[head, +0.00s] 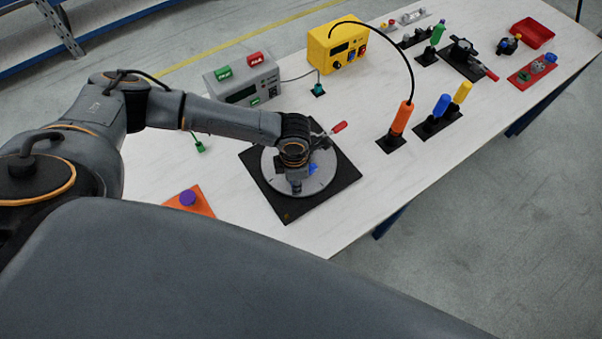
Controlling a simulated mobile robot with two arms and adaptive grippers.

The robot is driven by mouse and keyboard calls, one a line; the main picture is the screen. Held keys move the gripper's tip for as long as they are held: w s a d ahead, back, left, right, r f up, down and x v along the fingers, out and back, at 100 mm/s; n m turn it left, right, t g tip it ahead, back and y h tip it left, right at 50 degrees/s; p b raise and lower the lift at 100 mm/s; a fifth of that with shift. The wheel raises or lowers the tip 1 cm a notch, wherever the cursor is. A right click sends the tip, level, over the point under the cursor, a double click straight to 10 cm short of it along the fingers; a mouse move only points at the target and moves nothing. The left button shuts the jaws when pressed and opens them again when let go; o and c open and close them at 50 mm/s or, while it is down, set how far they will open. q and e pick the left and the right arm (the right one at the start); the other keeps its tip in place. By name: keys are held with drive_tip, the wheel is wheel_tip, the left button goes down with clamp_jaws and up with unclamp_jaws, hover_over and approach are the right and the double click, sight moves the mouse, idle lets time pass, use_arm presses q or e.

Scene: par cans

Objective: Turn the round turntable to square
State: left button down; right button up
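The round grey turntable (318,183) sits on a square black base plate (346,168) on the white table. My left gripper (297,183) reaches in from the left and points down over the turntable's middle. A small blue part (313,169) shows beside the gripper on the disc. The wrist hides much of the turntable's centre, and I cannot tell whether the fingers are closed on anything. A red-tipped handle or pointer (339,127) sticks out behind the wrist near the plate's far side. My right gripper is not in view.
An orange plate with a purple knob (187,198) lies to the left. A grey box (243,83) and a yellow box (338,45) stand behind. An orange tool (401,118) with a black cable stands to the right. The front table strip is clear.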

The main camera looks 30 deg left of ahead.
use_arm(q)
drive_tip(key=shift+s+a+m, duration=0.1)
drive_tip(key=shift+a+m, duration=0.25)
drive_tip(key=shift+m, duration=0.05)
drive_tip(key=shift+a+b, duration=0.15)
drive_tip(key=shift+b, duration=0.2)
drive_tip(key=c, duration=1.2)
unclamp_jaws()
wheel_tip(320, 180, up, 12)
drive_tip(key=shift+s, duration=0.15)
